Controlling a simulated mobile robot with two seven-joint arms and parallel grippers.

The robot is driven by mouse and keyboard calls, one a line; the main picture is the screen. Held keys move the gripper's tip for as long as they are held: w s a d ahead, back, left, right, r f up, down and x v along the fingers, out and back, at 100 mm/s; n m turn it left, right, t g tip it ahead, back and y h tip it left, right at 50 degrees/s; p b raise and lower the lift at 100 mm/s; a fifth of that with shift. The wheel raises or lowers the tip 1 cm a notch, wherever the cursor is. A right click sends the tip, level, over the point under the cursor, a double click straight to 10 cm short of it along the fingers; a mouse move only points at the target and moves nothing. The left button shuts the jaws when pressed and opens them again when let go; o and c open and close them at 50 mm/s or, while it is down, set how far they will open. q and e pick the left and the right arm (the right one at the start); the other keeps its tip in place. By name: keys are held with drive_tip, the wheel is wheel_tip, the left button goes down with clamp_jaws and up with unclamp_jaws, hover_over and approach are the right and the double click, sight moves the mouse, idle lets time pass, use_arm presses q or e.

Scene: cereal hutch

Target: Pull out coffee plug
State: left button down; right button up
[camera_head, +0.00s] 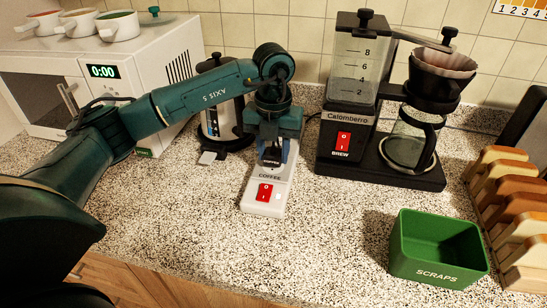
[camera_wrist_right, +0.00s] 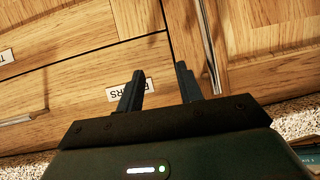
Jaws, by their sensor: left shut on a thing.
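A white power strip (camera_head: 265,197) with a red rocker switch and a "COFFEE" label lies on the speckled counter. My left gripper (camera_head: 271,155) points down over the strip's far part, just beyond the label. It is shut on a dark thing there, seemingly the coffee plug (camera_head: 272,156), which is mostly hidden between the fingers. I cannot tell whether the plug sits in its socket. The coffee maker (camera_head: 345,142), marked "Calomberro", stands to the right of the strip. My right gripper (camera_wrist_right: 162,87) is open and empty in the right wrist view, in front of wooden drawers.
A green scraps bin (camera_head: 437,250) and a wooden rack (camera_head: 510,215) are at the right. A white microwave (camera_head: 130,75) with cups on top stands at the back left. A dark-based appliance (camera_head: 222,125) is behind my left arm. The counter's front middle is clear.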

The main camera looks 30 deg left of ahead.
sight(274, 152)
use_arm(q)
drive_tip(key=shift+r+p, duration=1.5)
drive_tip(key=shift+r, duration=0.9)
drive_tip(key=shift+m, duration=0.3)
